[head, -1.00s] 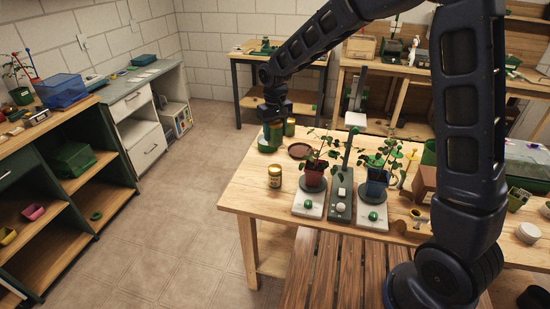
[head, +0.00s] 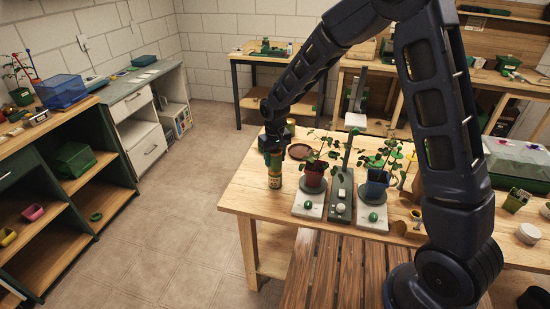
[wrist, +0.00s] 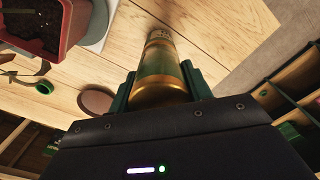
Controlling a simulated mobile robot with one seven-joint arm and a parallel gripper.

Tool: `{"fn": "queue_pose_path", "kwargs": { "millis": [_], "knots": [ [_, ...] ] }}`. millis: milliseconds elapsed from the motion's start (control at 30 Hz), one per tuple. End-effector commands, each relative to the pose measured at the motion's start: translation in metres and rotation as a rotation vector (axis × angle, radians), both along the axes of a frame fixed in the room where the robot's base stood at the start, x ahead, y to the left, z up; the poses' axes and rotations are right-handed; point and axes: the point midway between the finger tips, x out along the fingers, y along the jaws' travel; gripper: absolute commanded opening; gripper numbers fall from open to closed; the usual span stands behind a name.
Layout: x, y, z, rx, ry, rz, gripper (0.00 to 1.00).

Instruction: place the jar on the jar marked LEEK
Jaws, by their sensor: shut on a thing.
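My gripper (head: 273,160) is shut on a jar with a gold lid. In the wrist view this held jar (wrist: 160,85) sits between the two green fingers. A second jar (head: 275,183) stands upright on the wooden table, directly below the held one. Its far end also shows beyond the held jar in the wrist view (wrist: 160,38). The two jars look lined up one above the other. I cannot tell if they touch. The fingers hide most of the held jar in the head view. The label on the lower jar is too small to read.
A red plant pot (head: 314,177) and a blue plant pot (head: 376,183) with seedlings stand just right of the jars. A brown saucer (head: 300,151) lies behind. The table's left part (head: 245,190) is clear up to its edge.

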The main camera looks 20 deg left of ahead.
Motion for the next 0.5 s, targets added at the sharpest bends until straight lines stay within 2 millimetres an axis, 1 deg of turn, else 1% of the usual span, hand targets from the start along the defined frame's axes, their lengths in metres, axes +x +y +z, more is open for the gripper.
{"fn": "queue_pose_path", "kwargs": {
  "millis": [267, 300, 367, 400, 500],
  "knots": [
    [0.0003, -0.0001, -0.0027, 0.0, 0.0, -0.001, 0.2],
    [0.0003, -0.0001, -0.0026, 0.0, 0.0, -0.001, 0.55],
    [0.0003, -0.0001, -0.0024, 0.0, 0.0, -0.001, 0.67],
    [0.0003, -0.0001, -0.0024, 0.0, 0.0, -0.001, 0.71],
    [0.0003, -0.0001, -0.0023, 0.0, 0.0, -0.001, 0.71]
  ]
}}
